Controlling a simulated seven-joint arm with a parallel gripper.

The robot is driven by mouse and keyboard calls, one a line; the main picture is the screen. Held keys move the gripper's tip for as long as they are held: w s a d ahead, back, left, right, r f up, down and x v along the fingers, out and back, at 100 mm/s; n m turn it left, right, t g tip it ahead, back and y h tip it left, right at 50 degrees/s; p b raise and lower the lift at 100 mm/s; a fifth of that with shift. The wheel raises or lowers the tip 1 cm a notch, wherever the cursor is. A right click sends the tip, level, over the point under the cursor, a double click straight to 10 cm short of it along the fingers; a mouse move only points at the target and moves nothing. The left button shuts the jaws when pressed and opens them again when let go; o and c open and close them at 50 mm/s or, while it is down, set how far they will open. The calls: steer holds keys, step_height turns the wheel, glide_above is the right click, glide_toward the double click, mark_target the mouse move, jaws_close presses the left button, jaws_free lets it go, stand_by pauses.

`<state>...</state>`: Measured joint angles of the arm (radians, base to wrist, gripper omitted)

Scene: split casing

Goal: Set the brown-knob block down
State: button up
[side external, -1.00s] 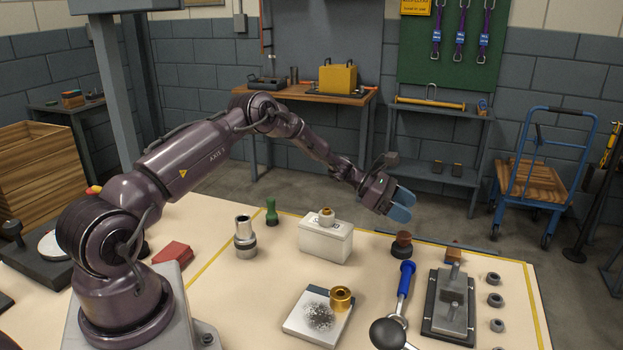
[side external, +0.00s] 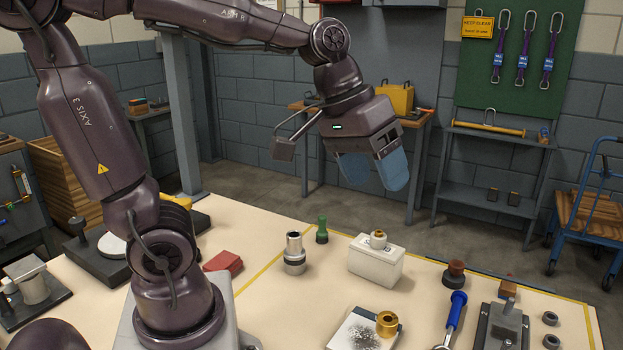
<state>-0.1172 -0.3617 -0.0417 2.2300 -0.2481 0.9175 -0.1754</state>
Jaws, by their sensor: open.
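A dark, round-based piece with a brown knob (side external: 454,274) stands upright on the table, right of the white box. A white box-shaped block (side external: 376,264) with a brass-brown knob (side external: 377,239) also stands on the table. I cannot tell for sure which of the two is the brown-knob block. My gripper (side external: 376,186) is open, with its blue fingers apart and nothing seen between them. In the picture it is above the white block, clear of the table and touching nothing.
A green knobbed piece (side external: 322,230), a metal cylinder (side external: 294,254) and a red block (side external: 223,262) stand to the left. A brass ring (side external: 387,324) sits on a plate in front. A blue-handled tool (side external: 456,308) and a dark fixture (side external: 502,329) are at the right.

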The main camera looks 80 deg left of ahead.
steer(key=s+a+f+m+t+y, duration=0.1)
steer(key=s+m, duration=0.3)
steer(key=s, duration=0.4)
steer(key=shift+a+y, duration=0.15)
steer(key=shift+y, duration=0.25)
stand_by(0.5)
